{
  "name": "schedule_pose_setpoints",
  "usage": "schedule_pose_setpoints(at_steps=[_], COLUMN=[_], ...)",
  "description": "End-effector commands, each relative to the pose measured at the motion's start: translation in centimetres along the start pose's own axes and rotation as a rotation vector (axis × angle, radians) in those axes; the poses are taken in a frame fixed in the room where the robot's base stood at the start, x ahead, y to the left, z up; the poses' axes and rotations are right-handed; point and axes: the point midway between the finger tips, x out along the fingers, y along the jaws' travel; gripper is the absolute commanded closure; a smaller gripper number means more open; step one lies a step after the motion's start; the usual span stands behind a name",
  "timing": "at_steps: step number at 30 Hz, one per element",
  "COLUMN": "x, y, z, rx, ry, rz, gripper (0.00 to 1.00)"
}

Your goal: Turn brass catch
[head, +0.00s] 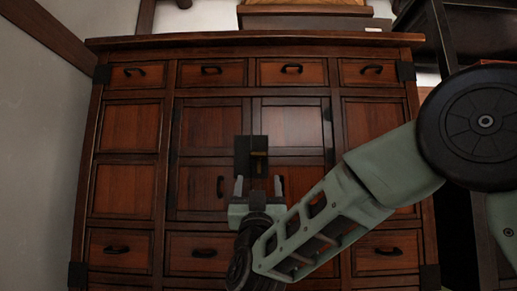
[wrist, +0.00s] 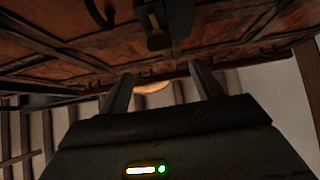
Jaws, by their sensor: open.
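The brass catch (head: 259,163) is a small yellowish piece on a dark plate (head: 242,157) where the two middle doors of the wooden chest meet. In the wrist view the catch (wrist: 154,22) shows at the top centre, on its dark mount. My gripper (head: 258,187) is open, its two fingers pointing at the chest front just below the catch. In the wrist view my gripper (wrist: 158,82) has its fingers apart with nothing between them, and the catch lies beyond the fingertips. The head view does not show clearly how far the fingertips are from the doors.
The chest (head: 125,190) has several drawers with dark handles around the doors. A door handle (head: 220,186) sits left of my gripper. A dark piece of furniture (head: 470,40) stands at the right. A pale wall (head: 40,130) is at the left.

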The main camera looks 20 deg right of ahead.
Motion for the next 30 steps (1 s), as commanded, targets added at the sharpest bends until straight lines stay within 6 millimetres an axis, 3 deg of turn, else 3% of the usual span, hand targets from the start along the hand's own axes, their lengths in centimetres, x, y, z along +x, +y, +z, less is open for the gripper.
schedule_pose_setpoints(at_steps=[3,15,21,30], x=[3.0,10.7,12.7,13.0], y=[0.1,0.0,0.0,0.0], z=[-0.4,-0.2,-0.1,0.0], rx=[-0.001,-0.001,0.000,0.000], ry=[0.000,-0.001,-0.001,-0.001], rz=[0.002,-0.001,-0.001,-0.001], gripper=[0.35,0.35,0.35,0.35])
